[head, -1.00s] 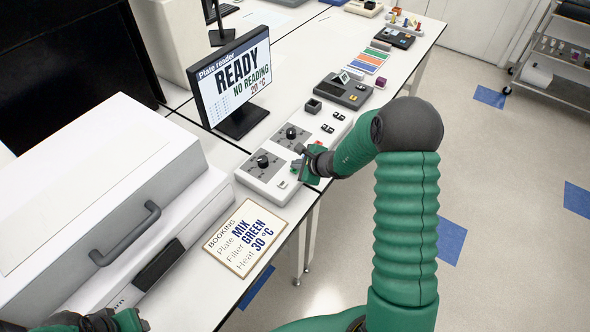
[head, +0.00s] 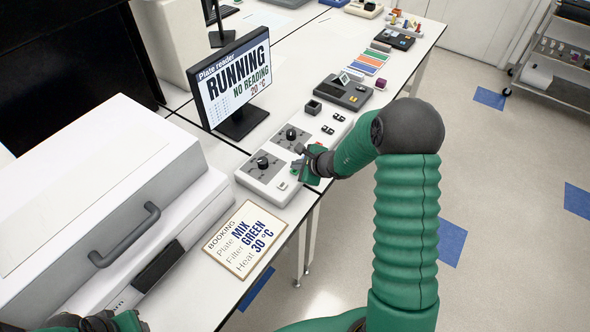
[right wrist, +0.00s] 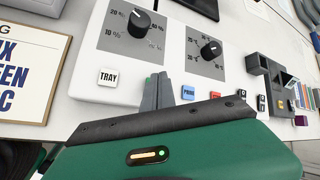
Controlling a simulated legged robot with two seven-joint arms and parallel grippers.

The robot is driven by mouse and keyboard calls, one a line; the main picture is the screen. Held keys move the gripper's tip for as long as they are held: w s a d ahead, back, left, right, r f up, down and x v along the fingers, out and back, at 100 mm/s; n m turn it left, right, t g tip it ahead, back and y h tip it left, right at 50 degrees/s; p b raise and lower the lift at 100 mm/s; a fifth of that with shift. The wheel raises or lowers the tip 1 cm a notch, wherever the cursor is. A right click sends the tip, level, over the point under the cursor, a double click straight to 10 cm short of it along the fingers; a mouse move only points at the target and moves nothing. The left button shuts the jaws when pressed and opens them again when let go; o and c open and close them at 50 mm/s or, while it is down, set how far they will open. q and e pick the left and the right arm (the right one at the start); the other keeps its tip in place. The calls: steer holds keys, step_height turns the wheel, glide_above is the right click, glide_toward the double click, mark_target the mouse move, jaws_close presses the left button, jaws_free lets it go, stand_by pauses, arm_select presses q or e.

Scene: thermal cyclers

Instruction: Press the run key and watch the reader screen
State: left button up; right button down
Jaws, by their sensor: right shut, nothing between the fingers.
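The plate reader screen (head: 233,78) shows "RUNNING", "NO READING" and "20 °C". The white control panel (head: 246,181) below it carries two dial knobs and a row of keys. My right gripper (head: 299,162) is shut and empty, its fingertips down at the key row. In the right wrist view the fingertips (right wrist: 158,90) stand between the white TRAY key (right wrist: 108,78) and the blue PRIME key (right wrist: 188,92). They cover the key there; whether they touch it I cannot tell. My left gripper (head: 103,321) shows only partly at the bottom left edge.
A booking card (head: 243,239) reads Plate MIX, Filter GREEN, Heat 30 °C. A large white machine with a grey handle (head: 125,235) fills the left. A dark grey device (head: 343,92) and coloured strips (head: 370,62) lie farther along the bench. Open floor lies right.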

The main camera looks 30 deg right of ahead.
mark_target(297, 172)
steer(key=shift+r, duration=0.4)
steer(key=shift+r+p, duration=1.75)
steer(key=shift+r, duration=0.8)
